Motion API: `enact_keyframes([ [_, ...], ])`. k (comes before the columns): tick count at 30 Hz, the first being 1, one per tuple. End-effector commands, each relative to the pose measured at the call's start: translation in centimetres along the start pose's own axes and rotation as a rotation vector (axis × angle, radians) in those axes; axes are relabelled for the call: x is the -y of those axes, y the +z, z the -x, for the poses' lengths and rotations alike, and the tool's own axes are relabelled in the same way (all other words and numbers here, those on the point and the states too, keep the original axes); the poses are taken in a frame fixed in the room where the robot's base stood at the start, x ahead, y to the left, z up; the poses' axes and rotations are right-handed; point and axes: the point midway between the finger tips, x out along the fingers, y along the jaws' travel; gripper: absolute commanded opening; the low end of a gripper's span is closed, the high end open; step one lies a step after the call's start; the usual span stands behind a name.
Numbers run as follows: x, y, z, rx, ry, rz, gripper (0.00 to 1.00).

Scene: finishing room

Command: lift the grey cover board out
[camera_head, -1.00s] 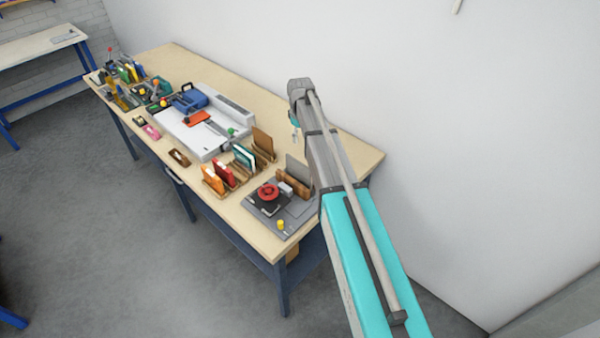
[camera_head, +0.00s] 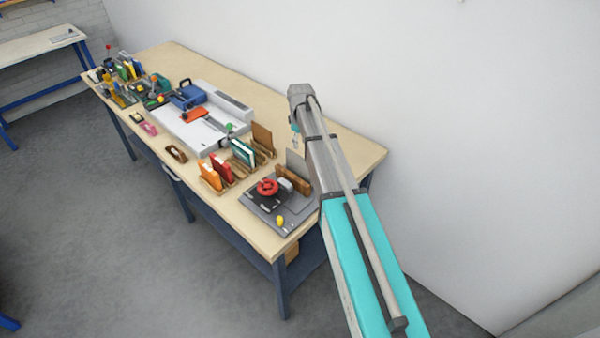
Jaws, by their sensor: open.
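The grey cover board (camera_head: 297,163) stands upright in a wooden holder (camera_head: 293,181) near the right end of the workbench. Part of its right side is close to my arm in the picture. My gripper (camera_head: 295,143) hangs below the end of my arm, above and behind the board in the picture. It is small and partly hidden, open, with nothing seen in it and apart from the board.
A grey base plate (camera_head: 283,219) carries a red round knob (camera_head: 267,187) and a yellow knob (camera_head: 280,221) in front of the board. Orange, red, teal and brown boards (camera_head: 262,138) stand in racks to the left. A white cutting machine (camera_head: 190,136) lies beyond. The bench's back right is clear.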

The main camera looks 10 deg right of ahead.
Motion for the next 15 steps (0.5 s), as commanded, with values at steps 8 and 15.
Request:
enact_keyframes([
  [8,0.0,0.0,-2.4,0.0,0.0,-0.001,0.51],
  [15,0.0,0.0,-3.0,0.0,0.0,-0.001,0.51],
])
